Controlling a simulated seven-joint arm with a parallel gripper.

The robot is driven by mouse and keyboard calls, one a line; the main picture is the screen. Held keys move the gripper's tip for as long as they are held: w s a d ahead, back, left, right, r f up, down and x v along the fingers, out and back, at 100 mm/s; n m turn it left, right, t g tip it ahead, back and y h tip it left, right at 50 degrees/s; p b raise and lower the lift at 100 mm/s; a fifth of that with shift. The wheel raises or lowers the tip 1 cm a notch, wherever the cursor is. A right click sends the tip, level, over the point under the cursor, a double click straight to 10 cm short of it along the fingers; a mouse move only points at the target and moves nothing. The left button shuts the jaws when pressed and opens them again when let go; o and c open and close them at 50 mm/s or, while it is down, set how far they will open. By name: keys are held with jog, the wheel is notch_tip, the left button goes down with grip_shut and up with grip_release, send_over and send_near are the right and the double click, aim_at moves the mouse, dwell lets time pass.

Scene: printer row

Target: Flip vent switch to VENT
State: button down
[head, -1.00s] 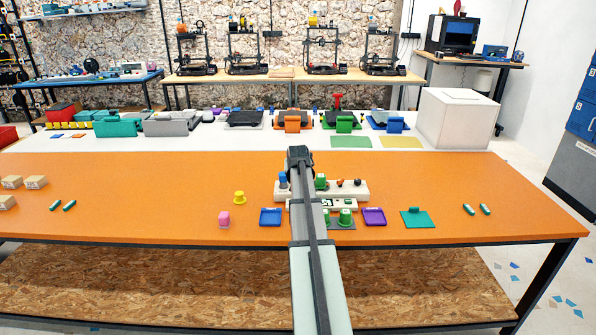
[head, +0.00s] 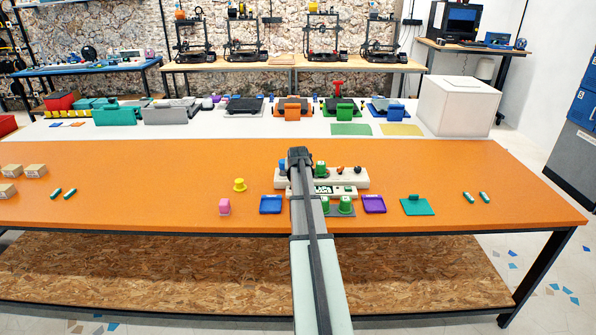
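A white panel (head: 357,184) stands on the orange table. It carries a blue knob (head: 283,167), a green knob (head: 320,169) and small orange and black knobs toward its right end. A lower white strip (head: 347,192) with a dark marking lies in front of it. I cannot tell which part is the vent switch; no VENT lettering is readable. My gripper (head: 300,156) shows at the end of my arm, overlapping the panel's left part. The arm hides part of the panel. The fingers are too small and hidden to tell open from shut, or any contact.
Two green knobs on a grey base (head: 346,211) sit before the panel. A blue tray (head: 271,204), a purple tray (head: 374,203), a teal plate (head: 417,207), a pink block (head: 224,206) and a yellow knob (head: 239,185) lie nearby. The far left-centre tabletop is clear.

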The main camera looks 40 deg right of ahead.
jog(key=shift+s+a+f, duration=0.1)
jog(key=shift+s+f, duration=0.05)
jog(key=shift+f, duration=0.45)
jog(key=shift+r, duration=0.1)
jog(key=shift+r, duration=0.75)
jog(key=shift+r, duration=0.45)
jog(key=v, duration=1.2)
jog(key=shift+r, duration=0.2)
jog(key=shift+a, duration=0.2)
